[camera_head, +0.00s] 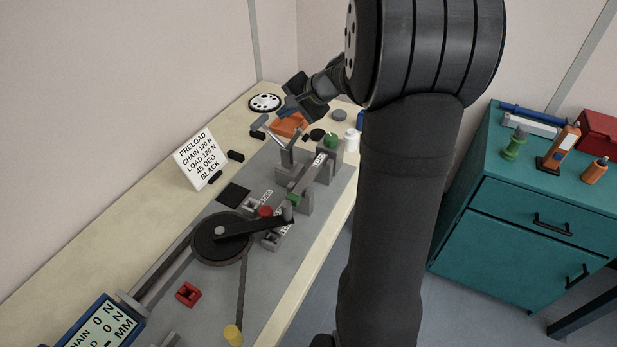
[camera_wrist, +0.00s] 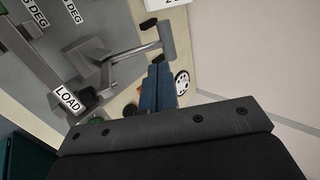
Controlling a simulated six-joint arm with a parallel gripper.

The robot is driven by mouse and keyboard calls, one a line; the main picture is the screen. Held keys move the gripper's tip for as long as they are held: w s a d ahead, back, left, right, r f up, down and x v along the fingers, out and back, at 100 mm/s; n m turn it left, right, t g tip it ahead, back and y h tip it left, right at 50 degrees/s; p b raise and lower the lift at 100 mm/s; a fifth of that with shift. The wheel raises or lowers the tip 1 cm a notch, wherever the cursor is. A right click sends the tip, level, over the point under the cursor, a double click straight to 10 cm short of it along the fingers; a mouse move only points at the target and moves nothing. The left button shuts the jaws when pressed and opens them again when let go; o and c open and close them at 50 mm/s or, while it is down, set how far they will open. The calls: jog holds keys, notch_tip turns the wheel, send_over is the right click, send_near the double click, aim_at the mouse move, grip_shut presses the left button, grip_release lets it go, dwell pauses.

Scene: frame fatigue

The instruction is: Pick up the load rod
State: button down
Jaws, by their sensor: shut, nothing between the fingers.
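A grey rod with a thick cylindrical crosspiece, which looks like the load rod (camera_head: 274,134), rests tilted in a grey stand (camera_head: 288,160) towards the far end of the bench. In the wrist view, the rod's crosspiece (camera_wrist: 167,39) lies just beyond my fingertips, and its thin shaft runs left into the stand. My gripper (camera_head: 288,108) is above the far end of the bench, close to the rod. In the wrist view my gripper's blue fingers (camera_wrist: 160,68) are together and empty, apart from the rod as far as I can tell.
A grey fixture plate (camera_head: 325,188) carries a LOAD-labelled bar, a black wheel (camera_head: 220,238) and a crank arm. A white instruction card (camera_head: 200,158) stands at the left. An orange tray (camera_head: 290,124) and white disc (camera_head: 265,102) lie behind. A teal cabinet (camera_head: 530,220) stands right.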

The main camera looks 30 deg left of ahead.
dwell(0.4)
jog(key=c, duration=1.2)
grip_release()
jog(key=shift+o, duration=0.2)
jog(key=t+h, duration=0.3)
jog(key=h, duration=0.6)
send_over(309, 175)
jog(key=s, duration=0.2)
jog(key=x, duration=0.3)
jog(key=s+x, duration=0.1)
jog(key=x, duration=0.2)
jog(key=s+x, duration=0.1)
jog(key=x, duration=0.2)
jog(key=shift+d+f, duration=0.25)
jog(key=shift+f, duration=0.05)
jog(key=shift+x, duration=2.95)
